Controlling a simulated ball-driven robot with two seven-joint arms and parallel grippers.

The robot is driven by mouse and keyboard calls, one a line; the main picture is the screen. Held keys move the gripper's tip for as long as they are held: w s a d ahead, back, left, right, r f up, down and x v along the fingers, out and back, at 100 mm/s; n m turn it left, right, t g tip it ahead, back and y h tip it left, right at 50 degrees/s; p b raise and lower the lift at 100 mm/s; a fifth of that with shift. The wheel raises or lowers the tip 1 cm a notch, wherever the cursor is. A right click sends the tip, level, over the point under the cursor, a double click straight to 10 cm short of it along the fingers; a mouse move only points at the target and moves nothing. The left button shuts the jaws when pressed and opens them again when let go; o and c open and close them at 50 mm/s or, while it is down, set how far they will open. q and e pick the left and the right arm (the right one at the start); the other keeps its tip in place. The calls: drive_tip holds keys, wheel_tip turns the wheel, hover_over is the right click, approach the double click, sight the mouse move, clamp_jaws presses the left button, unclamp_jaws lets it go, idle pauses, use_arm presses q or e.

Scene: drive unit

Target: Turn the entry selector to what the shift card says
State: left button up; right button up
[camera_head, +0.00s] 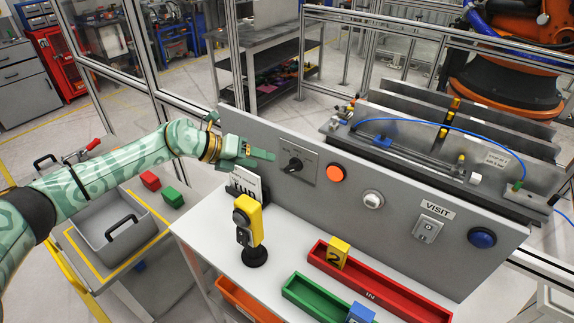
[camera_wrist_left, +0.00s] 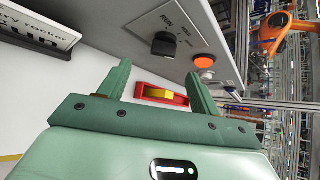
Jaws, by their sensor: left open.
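The entry selector (camera_head: 294,165) is a black knob on a grey plate at the left part of the upright panel. It also shows in the left wrist view (camera_wrist_left: 163,44), with small labels beside it, one seeming to read "RUN". My left gripper (camera_head: 258,158) is open and empty, just left of the knob and apart from it. Its two green fingers (camera_wrist_left: 160,82) are spread in the wrist view, with the knob beyond them. My right gripper is out of view.
An orange button (camera_head: 336,173), a white knob (camera_head: 373,200), a switch (camera_head: 428,229) under "VISIT" and a blue button (camera_head: 482,238) line the panel. A yellow device (camera_head: 248,219) stands below the gripper. Red (camera_head: 392,291) and green (camera_head: 309,298) trays lie on the bench.

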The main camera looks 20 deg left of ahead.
sight(288, 168)
use_arm(q)
drive_tip(key=x, duration=0.5)
drive_tip(key=shift+r, duration=0.15)
drive_tip(key=x, duration=0.4)
drive_tip(key=shift+s+d+r, duration=0.1)
drive_tip(key=shift+s+d, duration=0.05)
drive_tip(key=shift+d, duration=0.05)
drive_tip(key=shift+d+f, duration=0.1)
drive_tip(key=shift+f, duration=0.1)
drive_tip(key=shift+w+f, duration=0.1)
drive_tip(key=shift+w, duration=0.15)
drive_tip(key=shift+d, duration=0.15)
drive_tip(key=shift+s, duration=0.1)
drive_tip(key=shift+c, duration=1)
drive_tip(key=shift+b, duration=0.3)
drive_tip(key=c, duration=0.8)
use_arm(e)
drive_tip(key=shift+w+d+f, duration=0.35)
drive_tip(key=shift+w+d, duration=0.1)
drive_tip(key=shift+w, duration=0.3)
